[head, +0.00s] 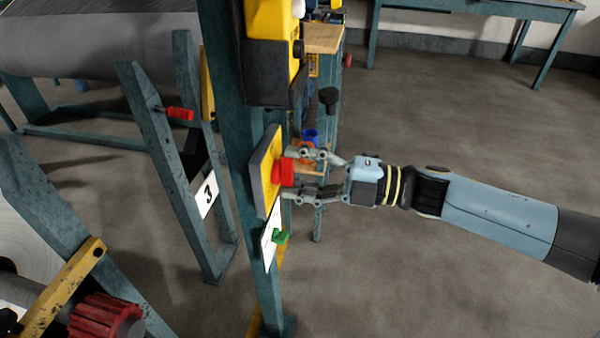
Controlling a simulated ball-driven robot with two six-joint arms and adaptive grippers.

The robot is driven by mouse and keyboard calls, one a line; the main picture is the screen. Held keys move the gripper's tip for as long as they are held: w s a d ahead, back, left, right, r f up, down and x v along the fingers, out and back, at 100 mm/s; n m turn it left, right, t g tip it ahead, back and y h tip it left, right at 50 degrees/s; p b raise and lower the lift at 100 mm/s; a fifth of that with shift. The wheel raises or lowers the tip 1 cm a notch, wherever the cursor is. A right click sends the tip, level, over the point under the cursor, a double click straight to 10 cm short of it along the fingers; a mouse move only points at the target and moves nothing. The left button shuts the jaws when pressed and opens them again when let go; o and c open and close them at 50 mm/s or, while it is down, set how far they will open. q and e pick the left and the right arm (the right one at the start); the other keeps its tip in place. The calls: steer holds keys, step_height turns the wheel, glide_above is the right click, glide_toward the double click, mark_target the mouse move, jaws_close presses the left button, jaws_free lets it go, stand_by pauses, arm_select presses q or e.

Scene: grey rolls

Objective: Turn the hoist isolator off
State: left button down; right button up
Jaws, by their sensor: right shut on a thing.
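The hoist isolator is a yellow-faced, grey-edged plate (261,178) on a teal post, seen from the side at the middle of the head view. A red handle (283,173) stands out from its face. My right gripper (289,175) reaches in from the right, with one finger above and one below the red handle, shut on it. The fingertips partly cover the handle's edges. The angle the handle is turned to is hard to read from this side. My left gripper is not in view.
A yellow and black box (272,50) hangs above. The floor at right is open.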

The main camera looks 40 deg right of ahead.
steer(key=shift+s+n, duration=0.1)
steer(key=shift+n, duration=1)
steer(key=o, duration=1.2)
steer(key=v, duration=1.2)
steer(key=shift+a, duration=0.1)
